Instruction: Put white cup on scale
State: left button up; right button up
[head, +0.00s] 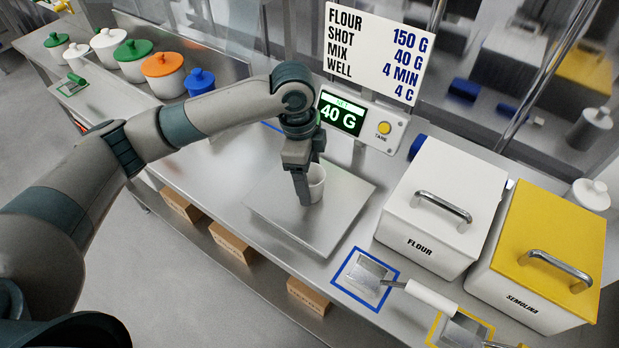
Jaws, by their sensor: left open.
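The white cup (317,184) stands upright on the scale's steel platform (345,205), near its middle. My left gripper (306,190) points down at the cup's left side, and its finger hides part of the cup. The gripper is open; whether a finger touches the cup cannot be told. The scale's display (341,114) reads 40 G in green, with a yellow tare button (384,128) on the unit beside it. My right gripper is not in view.
A white flour bin (440,200) and a yellow-lidded semolina bin (550,250) stand to the right. A scoop (365,275) lies in a blue outlined square in front. Several lidded pots, one orange (163,72), stand at the far left. The counter left of the scale is clear.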

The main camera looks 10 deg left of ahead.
pick_arm(q)
notch_tip(320, 180, up, 12)
jog(key=a+b, duration=0.1)
jog(key=b, duration=0.2)
jog(key=shift+a+f, duration=0.15)
jog(key=shift+a, duration=0.05)
dwell(2.2)
